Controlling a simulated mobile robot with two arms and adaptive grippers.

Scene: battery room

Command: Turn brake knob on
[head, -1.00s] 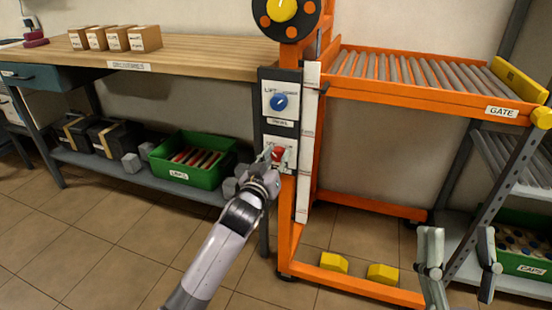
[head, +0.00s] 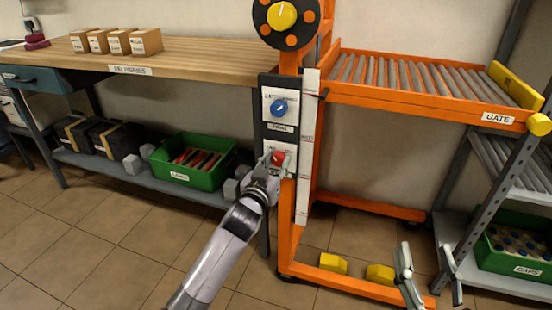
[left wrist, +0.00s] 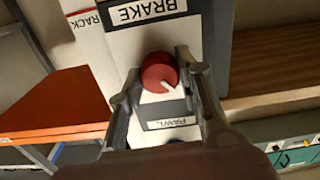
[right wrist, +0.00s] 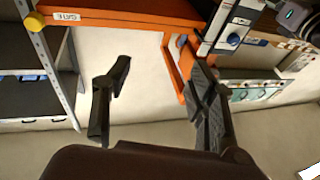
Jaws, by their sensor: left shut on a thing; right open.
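The red brake knob (head: 278,158) sits on the lower white plate of the dark control panel on the orange frame's left post. In the left wrist view the knob (left wrist: 158,70) has a white pointer mark at its lower right edge, and the BRAKE label (left wrist: 147,11) is in clear sight. My left gripper (head: 279,162) is shut on the knob, with one finger on each side of it. The blue pawl knob (head: 279,108) is on the plate above, apart from the gripper. My right gripper (head: 427,250) is open and empty, low in front of the orange frame.
An orange roller rack (head: 425,100) with a GATE label stands right of the panel. A wooden workbench (head: 200,50) is to the left, with a green bin (head: 215,177) on its lower shelf. Yellow blocks (head: 333,263) lie low inside the frame. A grey shelf is at right.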

